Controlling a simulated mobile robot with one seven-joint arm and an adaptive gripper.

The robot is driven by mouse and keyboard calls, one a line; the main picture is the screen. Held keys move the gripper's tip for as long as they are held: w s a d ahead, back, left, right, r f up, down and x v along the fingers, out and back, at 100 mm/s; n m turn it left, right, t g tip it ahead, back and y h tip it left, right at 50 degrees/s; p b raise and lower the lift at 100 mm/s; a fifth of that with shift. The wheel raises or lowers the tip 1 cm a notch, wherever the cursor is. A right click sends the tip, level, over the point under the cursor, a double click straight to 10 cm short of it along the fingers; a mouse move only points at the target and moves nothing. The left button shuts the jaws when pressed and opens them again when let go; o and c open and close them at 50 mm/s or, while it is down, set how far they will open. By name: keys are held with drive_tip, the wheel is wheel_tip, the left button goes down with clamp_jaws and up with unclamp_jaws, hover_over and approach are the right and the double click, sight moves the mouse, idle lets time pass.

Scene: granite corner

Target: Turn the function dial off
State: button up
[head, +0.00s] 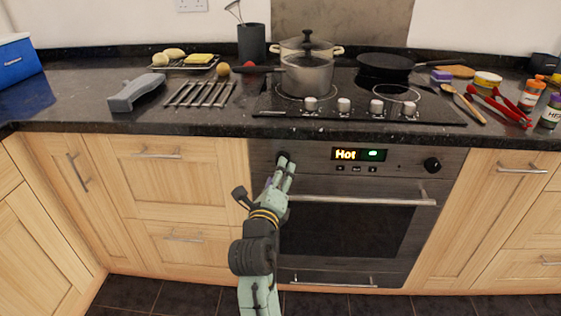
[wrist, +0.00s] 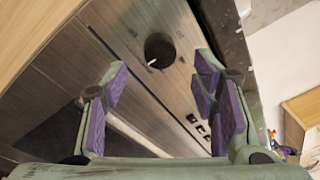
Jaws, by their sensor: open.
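The oven's left dial (head: 282,156) is a black round knob on the dark control panel, partly covered by my fingertips in the head view. In the wrist view the same knob (wrist: 160,50) lies ahead, between the two fingers and apart from their pads. A short white mark sits at its lower-left edge. My gripper (head: 286,161) is open and empty in front of the panel; its purple pads show in the wrist view (wrist: 162,78). A second black dial (head: 432,165) is at the panel's right end. The frames do not label which is the function dial.
The oven display (head: 359,155) reads "Hot" beside a green light. Small buttons (head: 357,169) sit below it. The oven handle (head: 370,200) sticks out below the panel. The worktop edge (head: 190,127) overhangs above. Hob knobs (head: 344,105) and a pot (head: 307,75) are on top.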

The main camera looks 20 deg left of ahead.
drive_tip(key=shift+w+a+p, duration=0.25)
drive_tip(key=shift+w+p, duration=0.05)
drive_tip(key=shift+w, duration=0.9)
drive_tip(key=shift+w+a+p, duration=0.2)
drive_tip(key=shift+w+p, duration=0.05)
drive_tip(key=shift+w, duration=0.9)
drive_tip(key=c, duration=1.2)
drive_tip(key=shift+o, duration=0.2)
drive_tip(key=shift+f, duration=0.1)
